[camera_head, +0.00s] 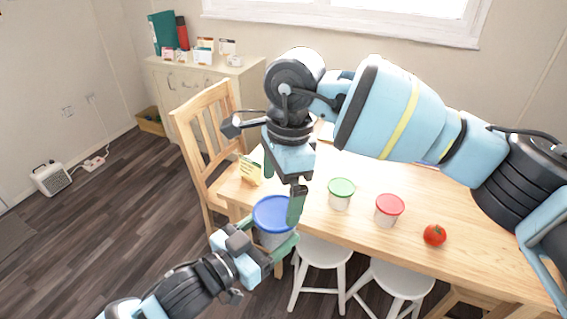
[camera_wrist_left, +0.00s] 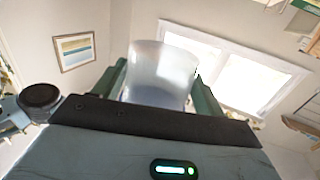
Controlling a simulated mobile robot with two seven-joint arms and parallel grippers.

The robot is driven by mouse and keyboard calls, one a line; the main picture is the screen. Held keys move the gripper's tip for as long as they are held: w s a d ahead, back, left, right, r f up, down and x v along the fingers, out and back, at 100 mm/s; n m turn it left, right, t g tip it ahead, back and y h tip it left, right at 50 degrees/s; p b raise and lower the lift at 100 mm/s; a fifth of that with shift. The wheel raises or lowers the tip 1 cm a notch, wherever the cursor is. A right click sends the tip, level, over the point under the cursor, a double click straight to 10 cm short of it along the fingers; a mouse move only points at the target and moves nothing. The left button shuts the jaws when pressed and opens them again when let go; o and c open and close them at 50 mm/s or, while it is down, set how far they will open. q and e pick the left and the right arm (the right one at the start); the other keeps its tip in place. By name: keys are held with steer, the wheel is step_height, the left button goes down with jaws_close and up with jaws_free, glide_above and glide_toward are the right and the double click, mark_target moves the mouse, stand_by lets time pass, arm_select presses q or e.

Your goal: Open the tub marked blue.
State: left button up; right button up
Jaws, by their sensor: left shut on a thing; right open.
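The tub with the blue lid (camera_head: 273,212) has a whitish body and is held upright near the table's left front corner. The lid sits on top of it. My left gripper (camera_head: 272,251) is shut on the body from the front. In the left wrist view the translucent tub body (camera_wrist_left: 160,75) is between the two green fingers (camera_wrist_left: 160,88); the lid cannot be made out there. My right gripper (camera_head: 283,190) is open and points down over the blue lid. One finger hangs in front of the lid's right edge; whether it touches cannot be told.
A green-lidded tub (camera_head: 341,190), a red-lidded tub (camera_head: 389,208) and a tomato (camera_head: 434,235) stand on the wooden table (camera_head: 350,231). A yellow card (camera_head: 251,171) is behind the blue lid. A chair (camera_head: 207,140) stands left, and white stools (camera_head: 321,252) in front.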

mark_target(276, 211)
steer(key=shift+s+a+f, duration=0.1)
steer(key=shift+a+f, duration=0.1)
steer(key=shift+f, duration=1.65)
steer(key=c, duration=1)
steer(key=shift+r, duration=0.3)
steer(key=shift+r, duration=0.9)
steer(key=shift+r, duration=0.1)
